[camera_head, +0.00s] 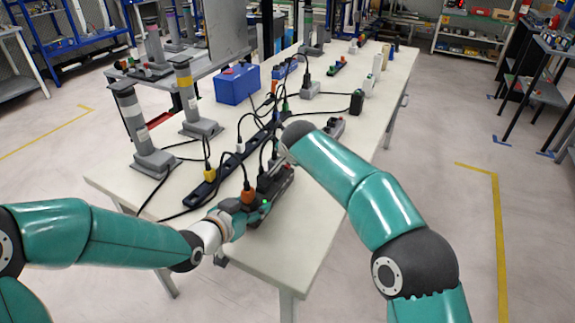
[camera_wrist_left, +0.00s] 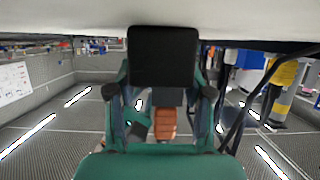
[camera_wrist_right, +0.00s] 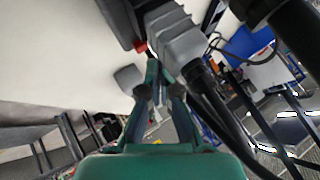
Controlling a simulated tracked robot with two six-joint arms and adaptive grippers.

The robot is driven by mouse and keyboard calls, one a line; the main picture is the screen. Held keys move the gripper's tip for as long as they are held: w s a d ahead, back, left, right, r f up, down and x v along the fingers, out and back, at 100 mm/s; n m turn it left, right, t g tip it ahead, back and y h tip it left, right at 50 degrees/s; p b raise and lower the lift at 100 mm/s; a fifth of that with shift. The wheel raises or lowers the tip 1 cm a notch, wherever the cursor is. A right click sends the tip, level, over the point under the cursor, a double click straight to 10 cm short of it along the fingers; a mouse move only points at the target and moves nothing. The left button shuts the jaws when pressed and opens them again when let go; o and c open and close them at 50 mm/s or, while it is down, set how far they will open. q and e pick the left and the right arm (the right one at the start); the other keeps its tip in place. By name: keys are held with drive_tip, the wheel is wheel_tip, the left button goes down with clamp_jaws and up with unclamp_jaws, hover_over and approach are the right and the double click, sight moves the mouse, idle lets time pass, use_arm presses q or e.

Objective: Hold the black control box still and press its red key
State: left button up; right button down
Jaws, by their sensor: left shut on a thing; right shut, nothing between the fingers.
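The black control box (camera_head: 272,182) stands on the near end of the white table, with an orange plug (camera_head: 248,196) at its near end. My left gripper (camera_head: 240,204) is at that near end. In the left wrist view a black block, which looks like the box (camera_wrist_left: 163,57), sits between its fingers, with the orange connector (camera_wrist_left: 165,122) below. My right gripper (camera_wrist_right: 158,70) is shut and empty. Its fingertips are close to the small red key (camera_wrist_right: 141,47) on the dark box; I cannot tell if they touch. In the head view my right arm hides that gripper's fingertips.
A dark power strip (camera_head: 228,160) with plugs and cables runs left of the box. A grey connector (camera_wrist_right: 175,38) with a thick black cable is beside my right fingers. A blue box (camera_head: 237,84) stands farther back. The table's near right corner is clear.

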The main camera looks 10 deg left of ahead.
sight(288, 166)
drive_tip(key=shift+f, duration=0.1)
drive_tip(key=shift+f, duration=0.25)
drive_tip(key=shift+f, duration=0.55)
idle(0.8)
drive_tip(key=shift+r, duration=0.95)
drive_tip(key=shift+r, duration=2.5)
use_arm(q)
drive_tip(key=o, duration=1.4)
